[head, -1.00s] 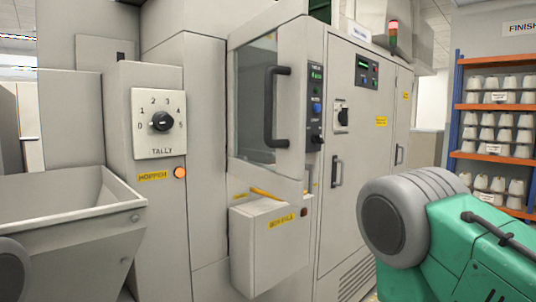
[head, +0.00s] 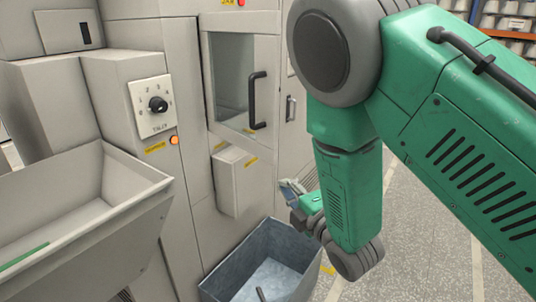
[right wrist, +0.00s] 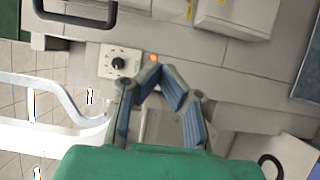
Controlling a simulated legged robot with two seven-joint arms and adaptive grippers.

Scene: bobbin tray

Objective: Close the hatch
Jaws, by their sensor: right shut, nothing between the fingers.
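The hatch is a pale-framed glass door (head: 231,75) with a black upright handle (head: 257,100), in the front of the grey machine in the head view. It looks slightly angled from the machine face, but I cannot tell if it is ajar. A black bar handle, likely the same one, shows at the top left of the right wrist view (right wrist: 75,19). My right gripper (head: 290,190) is low, in front of and right of the small box below the hatch, apart from the handle. Its fingers (right wrist: 160,75) are shut and empty. My left gripper is not in view.
A grey hopper (head: 120,200) stands at the left, beside a dial plate (head: 151,106) with an orange lamp. A pale box (head: 235,183) juts out below the hatch. An open blue-grey bin (head: 222,290) stands on the floor below. Speckled floor lies clear at right.

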